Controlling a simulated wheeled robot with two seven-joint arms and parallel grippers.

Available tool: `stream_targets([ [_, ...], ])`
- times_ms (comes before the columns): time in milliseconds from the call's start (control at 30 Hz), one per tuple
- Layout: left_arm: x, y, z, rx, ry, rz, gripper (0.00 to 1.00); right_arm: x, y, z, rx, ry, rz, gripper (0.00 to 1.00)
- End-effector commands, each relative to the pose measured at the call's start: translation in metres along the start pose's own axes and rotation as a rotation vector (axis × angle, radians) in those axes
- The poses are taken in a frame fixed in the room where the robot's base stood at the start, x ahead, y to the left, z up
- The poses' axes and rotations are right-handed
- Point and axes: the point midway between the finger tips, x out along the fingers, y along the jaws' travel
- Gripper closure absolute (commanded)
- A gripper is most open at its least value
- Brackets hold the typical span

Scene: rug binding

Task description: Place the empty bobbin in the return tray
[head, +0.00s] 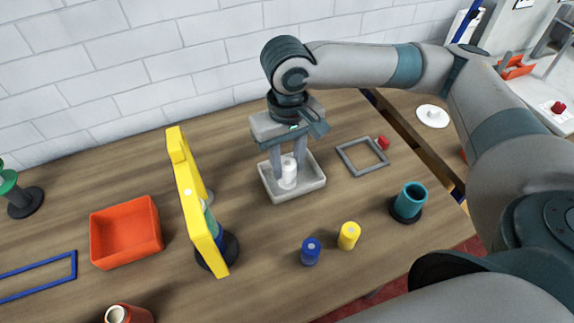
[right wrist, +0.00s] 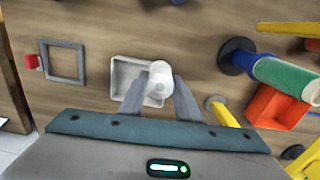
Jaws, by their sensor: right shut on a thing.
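The empty bobbin is a small white cylinder (head: 288,177) held upright between the fingers of my right gripper (head: 288,163). The right wrist view also shows the bobbin (right wrist: 159,78) between the two grey fingers (right wrist: 163,96). The return tray is a shallow, light grey square tray (head: 314,184) on the table. In the head view the bobbin is over the tray's inside, within its walls; I cannot tell whether it touches the floor. In the right wrist view it overlaps the right side of the tray (right wrist: 120,76). My left gripper is out of view.
A yellow upright frame (head: 193,200) and red tray (head: 126,232) stand left of the tray. A grey square frame (head: 362,156) lies to its right. Blue (head: 311,251) and yellow (head: 349,235) cylinders and a teal cup (head: 409,202) stand nearer. A white brick wall (head: 130,60) rises behind.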

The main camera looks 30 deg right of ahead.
Motion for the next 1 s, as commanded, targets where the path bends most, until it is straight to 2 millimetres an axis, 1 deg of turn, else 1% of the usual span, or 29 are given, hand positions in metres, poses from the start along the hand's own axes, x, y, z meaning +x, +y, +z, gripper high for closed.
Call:
stream_targets([
  [100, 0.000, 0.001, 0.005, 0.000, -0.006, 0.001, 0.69, 0.000, 0.000, 0.000, 0.000, 0.000, 0.000, 0.93],
  [367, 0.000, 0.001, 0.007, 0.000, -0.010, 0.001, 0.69, 0.000, 0.000, 0.000, 0.000, 0.000, 0.000, 0.93],
  [400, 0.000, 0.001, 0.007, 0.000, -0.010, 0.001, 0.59, 0.000, 0.000, 0.000, 0.000, 0.000, 0.000, 0.93],
  [467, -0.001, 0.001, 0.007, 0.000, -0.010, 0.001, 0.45, 0.000, 0.001, 0.000, 0.000, 0.000, -0.001, 0.93],
  [500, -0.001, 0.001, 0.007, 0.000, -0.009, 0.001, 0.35, 0.000, 0.003, 0.000, 0.000, -0.001, -0.002, 0.93],
  [533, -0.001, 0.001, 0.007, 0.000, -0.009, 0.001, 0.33, -0.001, 0.005, 0.001, -0.001, -0.002, -0.003, 0.93],
  [567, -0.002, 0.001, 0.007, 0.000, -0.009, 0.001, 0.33, -0.001, 0.008, 0.001, -0.001, -0.002, -0.004, 0.93],
  [667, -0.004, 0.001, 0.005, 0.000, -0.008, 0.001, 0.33, -0.002, 0.022, 0.003, -0.006, -0.006, -0.010, 0.93],
  [767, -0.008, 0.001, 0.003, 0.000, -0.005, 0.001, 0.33, -0.005, 0.043, 0.007, -0.016, -0.008, -0.016, 0.93],
  [900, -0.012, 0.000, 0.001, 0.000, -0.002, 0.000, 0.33, -0.009, 0.078, 0.014, -0.036, -0.008, -0.016, 0.93],
  [1000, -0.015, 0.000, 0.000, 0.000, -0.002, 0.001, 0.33, -0.013, 0.099, 0.019, -0.053, -0.005, -0.010, 0.93],
])
